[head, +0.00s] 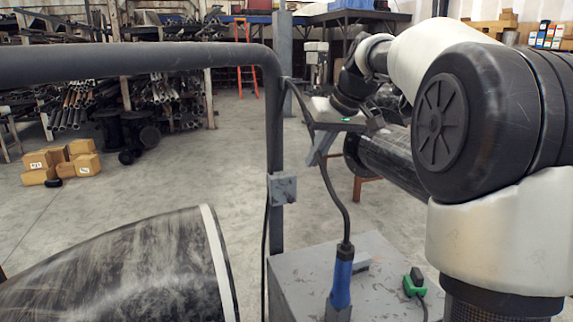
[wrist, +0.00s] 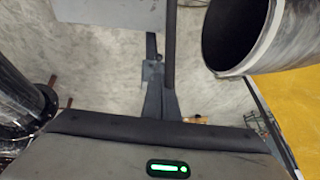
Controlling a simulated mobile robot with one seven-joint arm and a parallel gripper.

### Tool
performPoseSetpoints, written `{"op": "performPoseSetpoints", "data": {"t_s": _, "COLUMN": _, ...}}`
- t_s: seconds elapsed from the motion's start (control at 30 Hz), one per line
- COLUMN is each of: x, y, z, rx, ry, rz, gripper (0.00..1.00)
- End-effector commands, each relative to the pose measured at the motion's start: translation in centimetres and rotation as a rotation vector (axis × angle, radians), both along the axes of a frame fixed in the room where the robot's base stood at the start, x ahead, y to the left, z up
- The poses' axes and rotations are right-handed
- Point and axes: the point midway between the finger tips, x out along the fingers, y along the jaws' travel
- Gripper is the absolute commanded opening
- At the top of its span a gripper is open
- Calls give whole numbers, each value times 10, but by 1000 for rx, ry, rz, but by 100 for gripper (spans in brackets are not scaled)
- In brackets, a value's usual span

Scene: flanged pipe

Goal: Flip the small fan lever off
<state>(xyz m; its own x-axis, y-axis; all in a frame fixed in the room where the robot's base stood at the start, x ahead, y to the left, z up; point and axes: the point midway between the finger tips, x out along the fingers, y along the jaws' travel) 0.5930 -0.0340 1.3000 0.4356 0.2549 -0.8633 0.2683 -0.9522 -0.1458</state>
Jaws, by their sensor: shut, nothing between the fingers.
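A small grey switch box (head: 283,187) is fixed to the upright dark post, with a cable running down from it. It also shows in the wrist view (wrist: 152,72), just beyond my fingertips. Its lever is too small to make out, so I cannot tell its position. My gripper (head: 314,160) hangs in front of the wrist, up and to the right of the box in the head view. Its fingers are shut and empty. In the wrist view my gripper (wrist: 155,88) points toward the box; contact cannot be told.
A grey cabinet (head: 305,270) stands below, with a blue-handled tool (head: 341,285) and a green-and-black item (head: 414,283) on top. A large dark pipe (head: 130,270) lies at left. The dark post (head: 275,130) bends into a horizontal bar. Open floor lies behind.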

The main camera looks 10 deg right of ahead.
Motion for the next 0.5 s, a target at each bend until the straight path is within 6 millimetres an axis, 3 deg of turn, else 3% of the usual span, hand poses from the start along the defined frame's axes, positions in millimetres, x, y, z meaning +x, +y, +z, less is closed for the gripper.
{"op": "performPoseSetpoints", "data": {"t_s": 0.07, "x": 0, "y": -4, "z": 9, "rx": -7, "ry": 21, "rz": 1, "gripper": 0}}
{"op": "performPoseSetpoints", "data": {"t_s": 0.5, "x": 0, "y": -5, "z": 7, "rx": -10, "ry": 35, "rz": 2, "gripper": 0}}
